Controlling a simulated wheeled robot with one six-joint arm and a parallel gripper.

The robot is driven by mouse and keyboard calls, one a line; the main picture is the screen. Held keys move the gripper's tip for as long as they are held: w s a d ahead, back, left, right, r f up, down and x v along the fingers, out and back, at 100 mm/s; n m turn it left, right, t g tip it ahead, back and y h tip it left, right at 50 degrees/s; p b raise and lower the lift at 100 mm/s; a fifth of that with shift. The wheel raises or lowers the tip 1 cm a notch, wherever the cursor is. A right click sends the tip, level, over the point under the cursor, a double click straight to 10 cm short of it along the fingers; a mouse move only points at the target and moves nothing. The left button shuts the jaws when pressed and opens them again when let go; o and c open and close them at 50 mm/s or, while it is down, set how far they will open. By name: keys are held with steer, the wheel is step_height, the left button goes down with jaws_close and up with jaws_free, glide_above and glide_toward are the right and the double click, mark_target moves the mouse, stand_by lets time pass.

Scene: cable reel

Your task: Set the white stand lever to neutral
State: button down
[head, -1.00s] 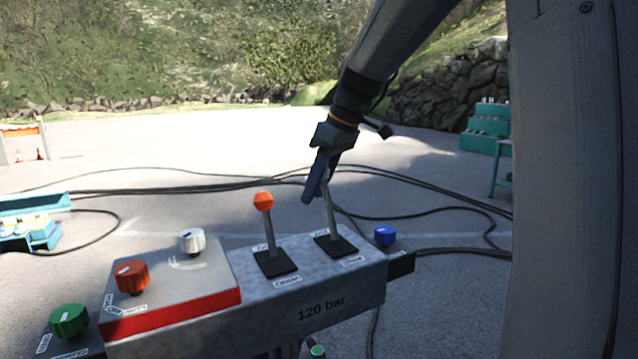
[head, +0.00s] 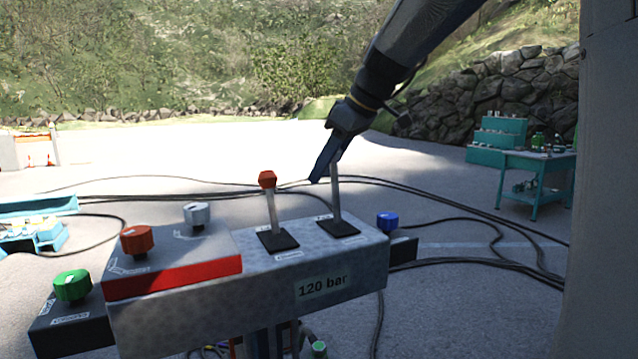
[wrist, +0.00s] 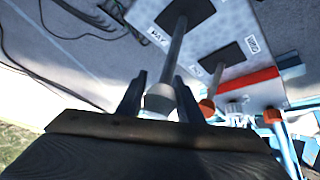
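The white stand lever (head: 336,190) is the right one of two levers on the grey control stand (head: 250,290). It stands nearly upright in its dark base plate, and its top is hidden by my gripper (head: 322,172) in the head view. In the wrist view its pale knob (wrist: 160,97) sits between the two fingers of my gripper (wrist: 159,90). The left lever has an orange knob (head: 267,179) and leans slightly left.
An orange knob (head: 137,240), a white knob (head: 196,214), a green knob (head: 72,285) and a blue knob (head: 387,221) surround the levers. Black cables (head: 470,262) cross the ground. A teal workbench (head: 540,165) stands at the back right, beside a stone wall.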

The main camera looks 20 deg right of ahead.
steer(key=shift+s+d+r, duration=0.15)
steer(key=shift+s+r, duration=0.1)
steer(key=shift+s, duration=0.2)
steer(key=shift+s+d+r, duration=0.1)
steer(key=shift+s+r, duration=0.15)
steer(key=shift+s, duration=0.2)
steer(key=c, duration=1.3)
jaws_free()
steer(key=shift+a+r, duration=0.1)
steer(key=b+v, duration=0.2)
steer(key=v, duration=0.5)
steer(key=shift+s+r, duration=0.15)
steer(key=shift+r, duration=0.1)
